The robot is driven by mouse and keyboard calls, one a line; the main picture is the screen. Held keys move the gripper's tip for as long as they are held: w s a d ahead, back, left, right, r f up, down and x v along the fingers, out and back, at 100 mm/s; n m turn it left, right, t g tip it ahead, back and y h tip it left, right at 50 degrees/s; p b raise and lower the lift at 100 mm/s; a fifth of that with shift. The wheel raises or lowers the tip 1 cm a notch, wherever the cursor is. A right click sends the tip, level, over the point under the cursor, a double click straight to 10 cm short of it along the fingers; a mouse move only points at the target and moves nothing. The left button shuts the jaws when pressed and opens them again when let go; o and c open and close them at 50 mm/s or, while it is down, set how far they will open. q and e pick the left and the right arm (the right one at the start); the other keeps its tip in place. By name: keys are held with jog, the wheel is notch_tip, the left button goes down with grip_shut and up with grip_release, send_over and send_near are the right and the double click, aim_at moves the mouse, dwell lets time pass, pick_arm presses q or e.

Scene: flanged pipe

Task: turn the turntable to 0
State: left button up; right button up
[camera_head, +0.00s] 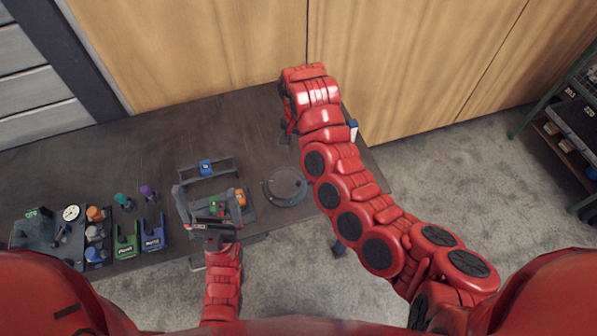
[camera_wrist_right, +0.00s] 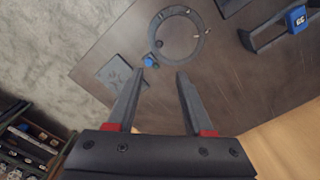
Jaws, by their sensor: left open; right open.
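The turntable (camera_head: 285,187) is a round dark disc with a lighter rim, on the table right of the middle fixture. It also shows in the right wrist view (camera_wrist_right: 180,37), with small parts on its rim and a blue knob (camera_wrist_right: 149,61) beside it. Its angle marking is too small to read. My right gripper (camera_wrist_right: 160,78) is open and empty, above the table with its fingers towards the turntable's near side; in the head view my arm largely hides it. My left gripper (camera_head: 209,204) is open at the middle fixture, left of the turntable.
Coloured holders (camera_head: 127,240) and a round gauge (camera_head: 71,213) stand at the left. A wooden wall (camera_head: 210,45) closes the back. The table's back left is clear.

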jog(key=b, duration=0.3)
send_over(299, 182)
notch_tip(299, 182, down, 8)
jog(key=shift+s+f+p, duration=0.1)
jog(key=shift+f+p, duration=1.3)
jog(key=shift+f, duration=2.8)
grip_shut()
